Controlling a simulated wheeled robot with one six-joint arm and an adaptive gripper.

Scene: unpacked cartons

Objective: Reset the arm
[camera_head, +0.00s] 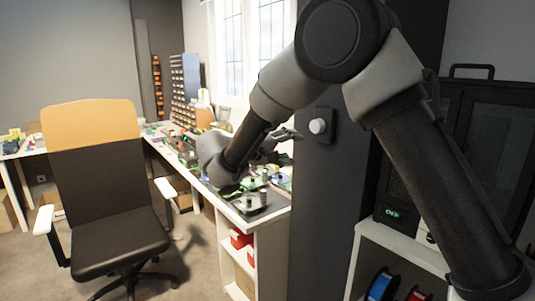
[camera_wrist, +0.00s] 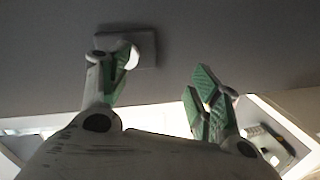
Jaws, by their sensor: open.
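My arm arches across the right half of the head view, its wrist hanging over the white workbench (camera_head: 262,212). My gripper (camera_head: 285,140) shows small and partly hidden behind the wrist, beside a dark column (camera_head: 325,210). In the wrist view my gripper (camera_wrist: 163,85) is open, its two green-padded fingers wide apart with nothing between them. The left finger overlaps a pale square plate (camera_wrist: 142,45) on a dark surface. I cannot tell whether it touches.
A round knob (camera_head: 317,126) sits on the column. An office chair (camera_head: 105,190) stands at left on open floor. Small parts crowd the workbench. A dark enclosed machine (camera_head: 485,150) stands at right on a white shelf (camera_head: 400,245) with spools (camera_head: 383,286) below.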

